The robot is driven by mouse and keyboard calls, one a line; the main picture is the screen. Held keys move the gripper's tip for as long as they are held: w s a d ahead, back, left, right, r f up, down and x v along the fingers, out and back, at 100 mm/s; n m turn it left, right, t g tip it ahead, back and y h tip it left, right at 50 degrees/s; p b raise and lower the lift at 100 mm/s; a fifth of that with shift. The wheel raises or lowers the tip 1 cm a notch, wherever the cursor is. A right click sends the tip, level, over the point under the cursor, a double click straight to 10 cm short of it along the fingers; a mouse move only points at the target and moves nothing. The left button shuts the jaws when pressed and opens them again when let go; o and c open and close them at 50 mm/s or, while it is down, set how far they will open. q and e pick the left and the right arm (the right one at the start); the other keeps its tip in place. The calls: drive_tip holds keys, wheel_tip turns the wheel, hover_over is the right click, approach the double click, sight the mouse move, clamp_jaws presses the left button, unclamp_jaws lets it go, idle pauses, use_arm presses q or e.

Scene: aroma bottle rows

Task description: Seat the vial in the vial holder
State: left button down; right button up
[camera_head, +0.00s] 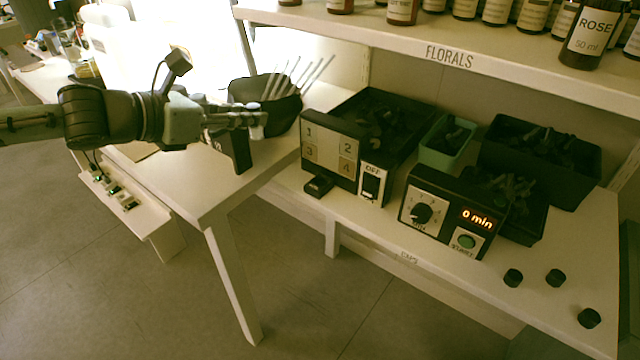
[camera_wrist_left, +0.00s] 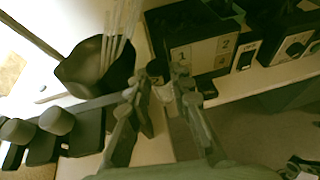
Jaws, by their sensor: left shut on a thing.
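My left gripper (camera_head: 262,120) reaches in from the left over the white table. It is shut on a small pale thing (camera_wrist_left: 163,93), which looks like the vial and is mostly hidden by the fingers. My left gripper also shows in the left wrist view (camera_wrist_left: 160,92), with the pale thing between its fingertips. A dark upright block (camera_head: 240,152), perhaps the vial holder, stands on the table just below the gripper. Its upper part is hidden by the gripper, and I cannot tell whether the vial touches it. My right gripper is not in view.
A dark pot with pale sticks (camera_head: 268,90) stands close behind the gripper. To the right, a lower shelf holds a numbered box (camera_head: 328,140), a timer box (camera_head: 432,212), a green bin (camera_head: 445,142) and several black caps. A bottle shelf labelled FLORALS (camera_head: 450,55) is above.

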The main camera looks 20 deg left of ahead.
sight(329, 149)
use_arm(q)
drive_tip(key=w+d+f, duration=0.1)
drive_tip(key=d+f, duration=0.1)
drive_tip(key=d, duration=0.1)
drive_tip(key=w+d+f+b, duration=0.1)
drive_tip(key=d+f, duration=0.1)
drive_tip(key=d, duration=0.2)
drive_tip(key=w+d+f, duration=0.1)
drive_tip(key=d+f, duration=0.1)
drive_tip(key=d, duration=0.1)
drive_tip(key=shift+d+f+b, duration=0.35)
drive_tip(key=shift+d, duration=0.05)
drive_tip(key=shift+w+d+f, duration=0.1)
drive_tip(key=shift+d+f, duration=0.05)
drive_tip(key=shift+f, duration=0.05)
drive_tip(key=shift+f+b, duration=0.4)
drive_tip(key=shift+f, duration=1.5)
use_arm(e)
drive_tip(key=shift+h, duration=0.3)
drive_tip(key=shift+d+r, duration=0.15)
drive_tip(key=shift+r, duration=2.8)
use_arm(q)
drive_tip(key=shift+f, duration=0.1)
drive_tip(key=c, duration=1.4)
unclamp_jaws()
drive_tip(key=shift+o, duration=0.2)
